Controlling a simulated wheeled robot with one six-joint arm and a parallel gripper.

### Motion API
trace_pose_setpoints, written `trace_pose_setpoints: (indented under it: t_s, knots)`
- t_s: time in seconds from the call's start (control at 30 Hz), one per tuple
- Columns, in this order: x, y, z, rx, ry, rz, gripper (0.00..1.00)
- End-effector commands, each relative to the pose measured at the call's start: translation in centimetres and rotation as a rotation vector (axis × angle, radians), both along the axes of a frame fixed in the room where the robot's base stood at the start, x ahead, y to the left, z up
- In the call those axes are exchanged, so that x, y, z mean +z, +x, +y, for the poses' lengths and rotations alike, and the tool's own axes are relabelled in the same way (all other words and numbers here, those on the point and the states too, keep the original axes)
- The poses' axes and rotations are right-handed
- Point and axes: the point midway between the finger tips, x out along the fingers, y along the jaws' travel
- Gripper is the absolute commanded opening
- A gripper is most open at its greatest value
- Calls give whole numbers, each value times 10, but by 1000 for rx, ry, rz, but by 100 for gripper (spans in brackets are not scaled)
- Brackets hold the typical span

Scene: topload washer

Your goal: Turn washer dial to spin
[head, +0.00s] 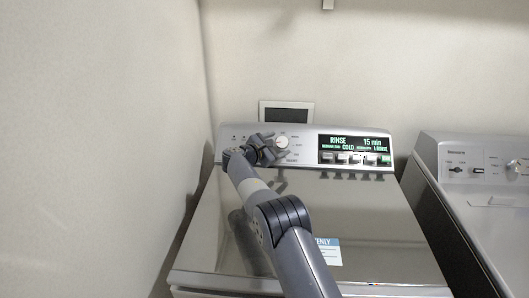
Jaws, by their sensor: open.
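The washer (350,220) is silver with a closed glossy lid and a control panel along its back. The round dial (282,142) is on the panel's left half, light-faced, with small printed labels around it that are too small to read. The display (355,143) right of the dial reads RINSE, 15 min and COLD. My gripper (277,146) is open at the dial, its fingers beside the dial's edge. I cannot tell whether they touch it. My arm covers part of the panel to the left of the dial.
A row of buttons (356,159) sits under the display. A second silver machine (480,210) stands at the right with a gap between. A wall (90,150) runs close along the left. A small framed panel (286,112) is behind the washer. A blue-and-white label (327,252) is on the lid.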

Motion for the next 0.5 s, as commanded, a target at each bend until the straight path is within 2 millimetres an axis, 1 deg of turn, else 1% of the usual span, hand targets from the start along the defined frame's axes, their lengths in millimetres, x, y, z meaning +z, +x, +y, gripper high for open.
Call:
trace_pose_setpoints:
  t_s: [0.03, 0.3, 0.5]
  knots:
    - [0, -7, 7, 3, -2, 0, 70]
    - [7, -42, 32, 3, -1, 0, 70]
    - [11, -55, 41, 1, 0, 0, 70]
